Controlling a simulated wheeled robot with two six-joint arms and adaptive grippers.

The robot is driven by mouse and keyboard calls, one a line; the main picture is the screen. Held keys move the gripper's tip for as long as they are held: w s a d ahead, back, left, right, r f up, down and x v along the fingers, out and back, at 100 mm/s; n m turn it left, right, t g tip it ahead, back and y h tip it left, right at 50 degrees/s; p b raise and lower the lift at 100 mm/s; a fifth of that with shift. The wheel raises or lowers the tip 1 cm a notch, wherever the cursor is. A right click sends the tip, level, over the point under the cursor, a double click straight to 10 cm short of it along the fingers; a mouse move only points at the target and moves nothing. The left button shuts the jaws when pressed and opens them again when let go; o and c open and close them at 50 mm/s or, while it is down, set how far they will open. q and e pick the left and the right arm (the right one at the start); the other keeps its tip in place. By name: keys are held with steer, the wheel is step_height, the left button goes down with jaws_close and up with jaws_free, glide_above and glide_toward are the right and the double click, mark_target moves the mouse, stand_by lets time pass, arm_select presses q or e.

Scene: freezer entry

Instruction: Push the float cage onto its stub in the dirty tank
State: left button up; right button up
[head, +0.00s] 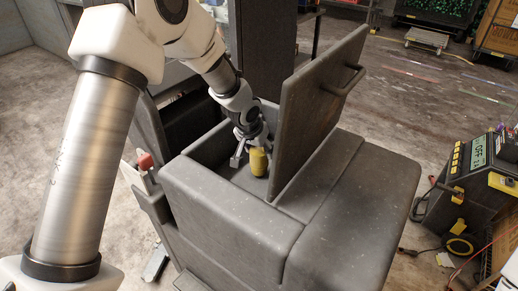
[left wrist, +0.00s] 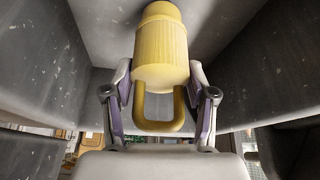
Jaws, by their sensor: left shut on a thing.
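The float cage (head: 259,162) is a yellow ribbed cylinder with a loop handle, inside the open grey tank (head: 225,208). In the left wrist view the float cage (left wrist: 161,45) fills the space between the fingers, its loop toward the palm. My left gripper (head: 252,152) reaches down into the tank and is shut on the float cage (left wrist: 158,112). The cage's far end is close to a grey tank surface; I cannot tell whether it touches. The stub is not visible, perhaps hidden behind the cage. My right gripper is not in view.
The tank's raised lid (head: 318,112), with a bar handle (head: 346,80), stands just right of my left gripper. Tank walls are close around it. A device with a display (head: 478,165) stands on the floor at right. Open floor lies behind it.

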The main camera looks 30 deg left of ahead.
arm_select(q)
steer(key=shift+f+b, duration=0.7)
steer(key=shift+f, duration=0.1)
steer(key=o, duration=1.2)
steer(key=shift+o, duration=0.2)
steer(key=shift+r, duration=0.1)
steer(key=v, duration=1.2)
steer(key=shift+c, duration=0.4)
